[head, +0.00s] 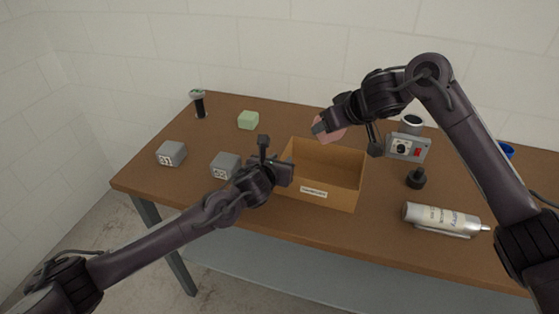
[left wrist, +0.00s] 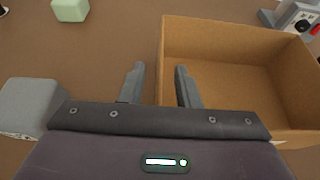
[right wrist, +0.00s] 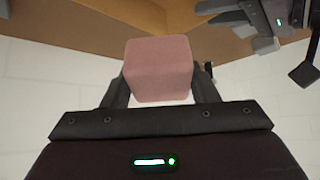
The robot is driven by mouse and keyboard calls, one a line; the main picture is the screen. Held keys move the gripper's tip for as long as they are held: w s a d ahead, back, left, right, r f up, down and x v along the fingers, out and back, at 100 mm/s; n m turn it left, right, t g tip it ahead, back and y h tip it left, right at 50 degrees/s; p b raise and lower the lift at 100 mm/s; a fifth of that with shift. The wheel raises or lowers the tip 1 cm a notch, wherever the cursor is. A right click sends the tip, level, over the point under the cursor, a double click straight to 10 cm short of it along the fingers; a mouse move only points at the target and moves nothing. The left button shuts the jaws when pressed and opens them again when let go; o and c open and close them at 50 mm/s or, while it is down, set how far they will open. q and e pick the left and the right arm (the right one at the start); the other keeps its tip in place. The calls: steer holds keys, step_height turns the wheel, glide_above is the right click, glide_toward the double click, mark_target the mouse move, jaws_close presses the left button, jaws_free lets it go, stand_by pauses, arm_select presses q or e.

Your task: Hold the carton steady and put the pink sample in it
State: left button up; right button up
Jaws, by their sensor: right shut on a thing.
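The brown open carton (head: 338,199) stands on the table with a label on its front. It also shows in the left wrist view (left wrist: 240,38). My left gripper (head: 283,172) is at the carton's left wall. In the left wrist view (left wrist: 160,82) its fingers are apart, one outside the wall and one inside, with gaps to the wall. My right gripper (right wrist: 160,88) is shut on the pink sample (right wrist: 158,66), a rounded block. In the head view the sample (head: 329,129) is held up near the carton's back edge; the right fingers partly hide it.
A green block (head: 248,120) and two grey cubes (head: 171,153) (head: 225,165) are left of the carton. A grey device with a red switch (head: 408,147), a black knobbed piece (head: 416,178) and a silver can (head: 441,218) are right of it. A dark cylinder (head: 199,104) stands back left.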

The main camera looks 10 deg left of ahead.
arm_select(q)
steer(key=shift+c, duration=0.3)
jaws_close()
arm_select(e)
steer(key=shift+f, duration=6.2)
steer(key=o, duration=1)
steer(key=shift+o, duration=0.2)
steer(key=v, duration=1.2)
